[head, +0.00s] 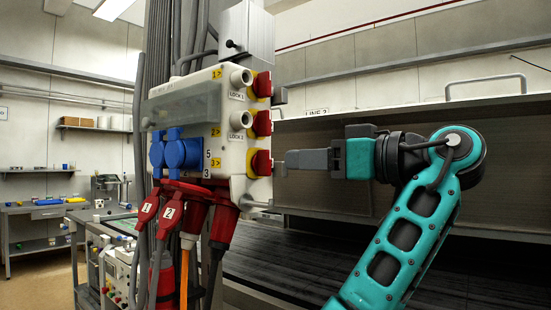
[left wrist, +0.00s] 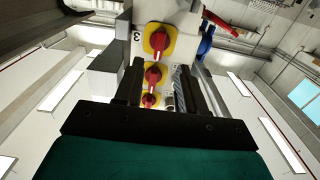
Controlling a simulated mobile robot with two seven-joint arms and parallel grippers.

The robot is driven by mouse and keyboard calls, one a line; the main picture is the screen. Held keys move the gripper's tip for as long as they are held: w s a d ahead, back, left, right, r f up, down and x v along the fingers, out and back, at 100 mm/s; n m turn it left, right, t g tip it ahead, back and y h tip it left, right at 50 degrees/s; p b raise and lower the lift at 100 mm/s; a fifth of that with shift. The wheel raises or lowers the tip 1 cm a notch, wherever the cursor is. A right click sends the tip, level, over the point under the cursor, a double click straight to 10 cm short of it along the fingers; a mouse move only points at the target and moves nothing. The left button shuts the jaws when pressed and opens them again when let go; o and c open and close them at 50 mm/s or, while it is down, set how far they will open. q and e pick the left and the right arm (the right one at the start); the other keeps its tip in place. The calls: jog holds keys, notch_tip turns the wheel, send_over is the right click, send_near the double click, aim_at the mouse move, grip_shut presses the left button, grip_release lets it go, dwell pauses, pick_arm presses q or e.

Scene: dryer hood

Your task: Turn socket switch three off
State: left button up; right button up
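A grey socket box (head: 190,115) on the post carries three red rotary switches on yellow plates, in a column on its right side. Switch three (head: 261,162), the lowest, lies beside the label 3. It also shows in the left wrist view as the nearest red knob (left wrist: 157,46) on a yellow plate. My left gripper (head: 280,163) points at the switch column from the right, level with switch three, its tips close to the knob. In the left wrist view its dark fingers (left wrist: 167,80) are apart with nothing held between them. Contact with the knob cannot be told.
Switch two (head: 261,123) and switch one (head: 261,84) sit above. A grey hood with a handle (head: 497,80) stands behind my arm. A workbench (head: 50,208) is far left.

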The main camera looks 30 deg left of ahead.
aim_at(270, 161)
pick_arm(q)
jog(key=a, duration=0.7)
jog(key=shift+w+a+p, duration=0.15)
jog(key=shift+w+p, duration=0.2)
jog(key=shift+p, duration=0.05)
jog(key=shift+c, duration=0.3)
grip_shut()
